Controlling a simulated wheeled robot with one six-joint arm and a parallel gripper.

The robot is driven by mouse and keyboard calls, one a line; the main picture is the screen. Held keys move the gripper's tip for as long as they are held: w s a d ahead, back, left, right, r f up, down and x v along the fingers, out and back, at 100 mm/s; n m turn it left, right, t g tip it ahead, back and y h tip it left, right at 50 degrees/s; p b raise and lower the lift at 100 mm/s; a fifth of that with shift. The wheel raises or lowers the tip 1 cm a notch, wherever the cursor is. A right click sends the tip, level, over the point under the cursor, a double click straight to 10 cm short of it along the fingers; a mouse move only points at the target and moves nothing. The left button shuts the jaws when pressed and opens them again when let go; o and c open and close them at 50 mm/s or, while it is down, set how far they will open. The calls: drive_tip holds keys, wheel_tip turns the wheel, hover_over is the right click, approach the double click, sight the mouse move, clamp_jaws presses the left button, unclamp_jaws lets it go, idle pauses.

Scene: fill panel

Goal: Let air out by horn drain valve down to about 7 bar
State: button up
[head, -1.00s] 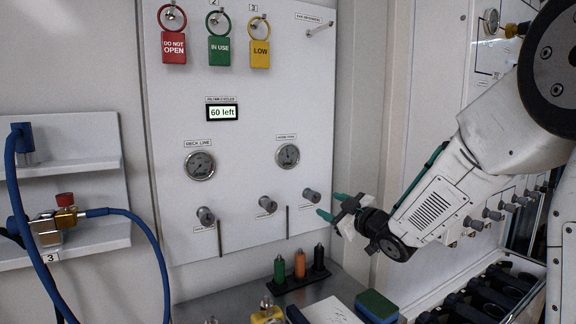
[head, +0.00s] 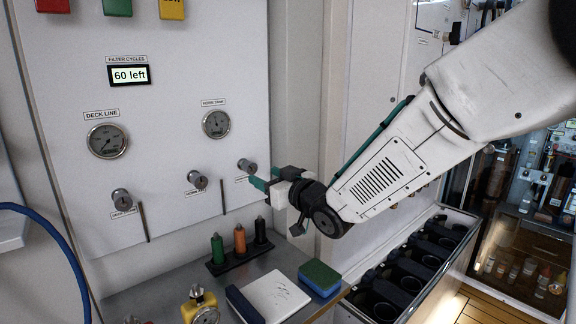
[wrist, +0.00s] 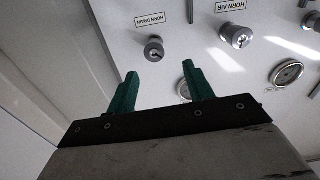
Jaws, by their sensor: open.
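The horn drain valve (head: 247,166) is a small grey knob, the rightmost of the row low on the white panel. In the wrist view the horn drain valve (wrist: 154,49) shows upside down beside its label, ahead of and between my green fingertips. My gripper (head: 265,178) is open and empty, just right of and below the knob in the head view. In the wrist view my gripper (wrist: 160,74) shows a clear gap between its fingers and appears apart from the knob. The horn tank gauge (head: 216,124) has a dark dial; its reading is too small to tell.
The horn air knob (head: 197,180) and the deck line knob (head: 122,199) sit to the left, with thin dark rods beside them. A deck line gauge (head: 107,141) is above. Below stands a bench with coloured bottles (head: 240,240) and a sponge (head: 319,277).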

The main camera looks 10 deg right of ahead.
sight(252, 168)
drive_tip(key=shift+m, duration=0.4)
drive_tip(key=x, duration=0.7)
drive_tip(key=shift+w+d+f, duration=0.1)
drive_tip(key=shift+w+d, duration=0.05)
drive_tip(key=shift+w, duration=0.3)
drive_tip(key=c, duration=1)
